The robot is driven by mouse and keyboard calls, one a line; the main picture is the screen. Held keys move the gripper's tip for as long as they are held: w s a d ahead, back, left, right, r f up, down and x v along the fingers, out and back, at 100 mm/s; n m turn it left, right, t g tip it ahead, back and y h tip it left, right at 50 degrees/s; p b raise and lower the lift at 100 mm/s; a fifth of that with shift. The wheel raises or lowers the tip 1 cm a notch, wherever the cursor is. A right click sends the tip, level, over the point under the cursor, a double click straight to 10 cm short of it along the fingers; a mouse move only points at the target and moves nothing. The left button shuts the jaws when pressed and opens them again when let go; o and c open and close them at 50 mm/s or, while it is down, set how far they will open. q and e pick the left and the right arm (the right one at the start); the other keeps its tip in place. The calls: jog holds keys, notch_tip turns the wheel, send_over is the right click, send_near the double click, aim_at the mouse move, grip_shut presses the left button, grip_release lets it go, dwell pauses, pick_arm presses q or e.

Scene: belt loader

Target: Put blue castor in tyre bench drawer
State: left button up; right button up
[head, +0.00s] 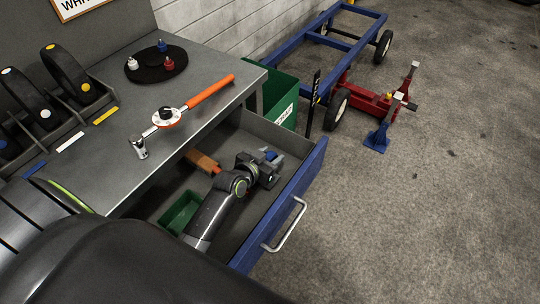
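The tyre bench drawer (292,200) is pulled open, with a blue front and a silver handle. My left gripper (268,160) is low inside the drawer, near its far right end. A small blue thing (271,155) shows at its fingertips. It may be the blue castor, but the fingers hide most of it, and I cannot tell whether they grip it. Another small blue-topped piece (162,45) stands on a round black mat (148,76) on the bench, beside a white and a red one. My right gripper is not in view.
The drawer also holds a green bin (181,212) and an orange-brown block (203,162). An orange-handled wrench (190,108) lies on the bench (110,165) by a wheel rack (60,122). A green crate (284,98) and blue cart (312,35) stand behind.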

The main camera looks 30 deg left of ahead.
pick_arm(q)
jog(key=shift+o, duration=0.2)
jog(key=shift+r, duration=0.1)
jog(key=shift+r, duration=0.2)
jog(key=v, duration=1.2)
jog(key=shift+f, duration=0.2)
